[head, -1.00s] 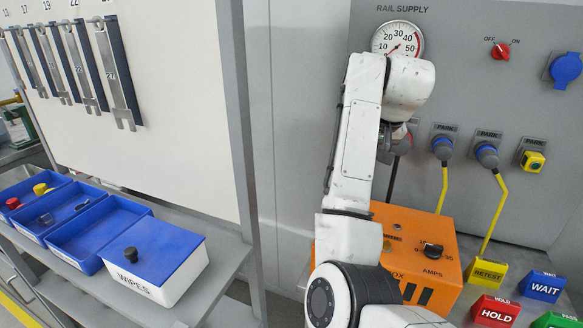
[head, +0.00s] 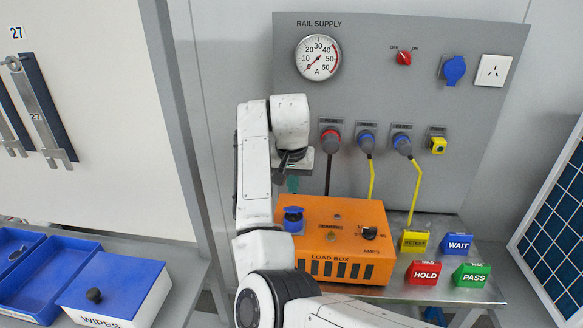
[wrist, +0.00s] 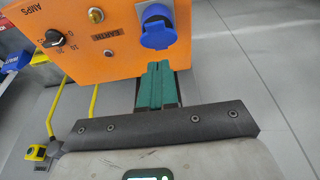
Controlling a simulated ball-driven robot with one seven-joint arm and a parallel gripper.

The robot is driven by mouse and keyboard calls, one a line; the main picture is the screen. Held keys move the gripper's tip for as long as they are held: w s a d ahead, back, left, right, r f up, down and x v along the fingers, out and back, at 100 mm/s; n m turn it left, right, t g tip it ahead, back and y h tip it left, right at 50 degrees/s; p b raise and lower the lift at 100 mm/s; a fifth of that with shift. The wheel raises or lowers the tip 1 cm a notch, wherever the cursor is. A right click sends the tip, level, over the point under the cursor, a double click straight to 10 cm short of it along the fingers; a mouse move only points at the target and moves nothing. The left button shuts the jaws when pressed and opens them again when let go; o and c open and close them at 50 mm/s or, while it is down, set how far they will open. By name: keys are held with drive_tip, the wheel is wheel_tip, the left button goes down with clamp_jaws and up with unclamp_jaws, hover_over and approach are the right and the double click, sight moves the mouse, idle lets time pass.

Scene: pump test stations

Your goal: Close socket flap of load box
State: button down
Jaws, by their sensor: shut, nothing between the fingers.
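The orange load box (head: 330,240) stands on the bench in the head view and fills the upper left of the wrist view (wrist: 100,55). Its blue socket flap (head: 293,212) stands open at the box's back left corner. In the wrist view the flap (wrist: 157,36) is tilted out from the socket (wrist: 155,12), towards my fingertips. My gripper (head: 293,184) is just behind that corner. Its green fingers (wrist: 158,68) are shut and empty, close to the flap. A small gap seems to show between them and the flap.
The amps knob (head: 370,233) is on the box top. Yellow RETEST (head: 414,241), blue WAIT, red HOLD (head: 426,272) and green PASS blocks stand to its right. Parked plugs with cables (head: 368,145) hang on the grey panel behind. Blue bins (head: 70,265) are at left.

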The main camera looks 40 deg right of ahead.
sight(293, 211)
drive_tip(key=shift+s+a+f+p, duration=0.15)
drive_tip(key=shift+s+a+f, duration=0.05)
drive_tip(key=shift+f, duration=0.55)
drive_tip(key=shift+s+a+f+p, duration=0.15)
drive_tip(key=shift+a+f, duration=0.1)
drive_tip(key=shift+f, duration=0.45)
drive_tip(key=shift+s+a+f+p, duration=0.15)
drive_tip(key=shift+s+a+f, duration=0.05)
drive_tip(key=shift+f, duration=0.55)
drive_tip(key=shift+f, duration=0.1)
drive_tip(key=shift+s+a+f+t+h+b, duration=0.2)
drive_tip(key=shift+f+t+h+b, duration=0.15)
drive_tip(key=shift+h+b, duration=0.1)
drive_tip(key=shift+s+a+f+t+h+b, duration=0.35)
drive_tip(key=shift+a+f+t+h+b, duration=0.3)
drive_tip(key=shift+b, duration=0.4)
drive_tip(key=b, duration=0.1)
drive_tip(key=f+h+b, duration=0.1)
drive_tip(key=f+t+b, duration=0.1)
drive_tip(key=shift+s+a+h, duration=0.25)
drive_tip(key=shift+s+h, duration=0.05)
drive_tip(key=shift+h, duration=0.1)
drive_tip(key=shift+s+a+f+t+h+b, duration=0.1)
drive_tip(key=shift+a+f+t+h+b, duration=0.05)
drive_tip(key=shift+t+h+b, duration=0.45)
